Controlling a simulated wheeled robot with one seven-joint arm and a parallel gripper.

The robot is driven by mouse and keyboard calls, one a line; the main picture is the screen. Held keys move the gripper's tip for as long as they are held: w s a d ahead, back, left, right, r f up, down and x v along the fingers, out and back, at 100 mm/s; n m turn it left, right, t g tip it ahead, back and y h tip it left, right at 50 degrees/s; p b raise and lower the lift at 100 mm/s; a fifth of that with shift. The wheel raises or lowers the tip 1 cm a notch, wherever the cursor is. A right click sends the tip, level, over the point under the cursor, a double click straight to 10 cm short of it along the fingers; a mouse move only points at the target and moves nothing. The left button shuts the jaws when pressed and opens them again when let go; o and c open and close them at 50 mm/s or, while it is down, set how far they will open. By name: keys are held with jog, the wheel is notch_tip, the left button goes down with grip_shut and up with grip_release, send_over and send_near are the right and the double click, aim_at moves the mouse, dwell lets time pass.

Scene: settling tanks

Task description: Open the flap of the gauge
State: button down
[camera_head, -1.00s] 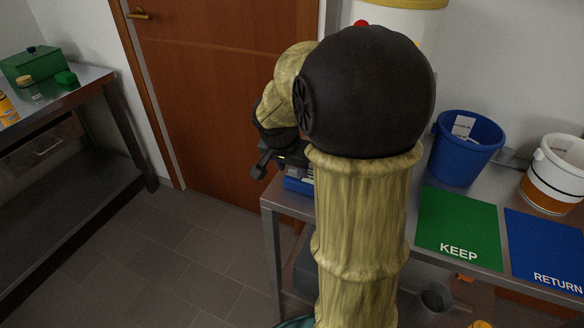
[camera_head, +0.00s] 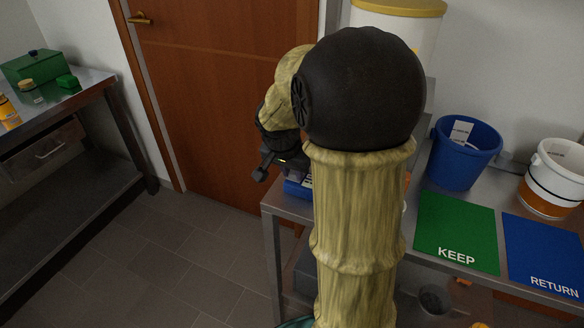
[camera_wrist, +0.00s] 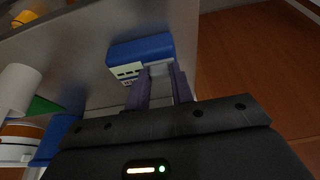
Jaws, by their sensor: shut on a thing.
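The gauge is a blue-topped box (camera_wrist: 140,48) with a pale, marked face, near the edge of the metal table in the wrist view. In the head view only a blue part of it (camera_head: 297,188) shows below my wrist. My gripper (camera_wrist: 161,73) reaches the gauge's right part, its two fingers on either side of a pale piece there. It is shut on this piece, which looks like the flap. How far the flap stands open cannot be told. In the head view my own arm hides the fingertips and most of the gauge.
On the table to the right are a green KEEP mat (camera_head: 456,232), a blue RETURN mat (camera_head: 545,255), a blue bucket (camera_head: 466,160) and a white-and-orange bucket (camera_head: 553,180). A yellow-lidded container (camera_head: 400,30) stands behind my arm. Another bench (camera_head: 60,100) is at the left.

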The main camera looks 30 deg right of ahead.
jog(key=shift+w+d+r+g+y+p, duration=0.15)
jog(key=shift+r+g+y+p, duration=0.2)
jog(key=shift+p, duration=1.1)
jog(key=shift+w+d+r+g+y+p, duration=0.15)
jog(key=shift+r+g+y+p, duration=0.2)
jog(key=shift+p, duration=1.1)
jog(key=y+p, duration=0.1)
jog(key=p, duration=0.3)
jog(key=d+r+g+y+p, duration=0.1)
jog(key=p, duration=0.3)
jog(key=shift+w+g+p, duration=0.3)
jog(key=shift+w, duration=0.05)
jog(key=y+p, duration=0.1)
jog(key=p, duration=0.1)
jog(key=d+g+y+p, duration=0.1)
jog(key=p, duration=0.2)
jog(key=shift+w+d+r+g+y, duration=0.1)
jog(key=shift+w+r+g+y, duration=0.1)
jog(key=shift+w+g+y, duration=0.15)
jog(key=shift+w+d+f+g+y+p, duration=0.1)
jog(key=shift+w+d+g+y+p, duration=0.45)
jog(key=shift+p, duration=0.8)
jog(key=shift+s+a, duration=0.15)
jog(key=c, duration=1.2)
grip_release()
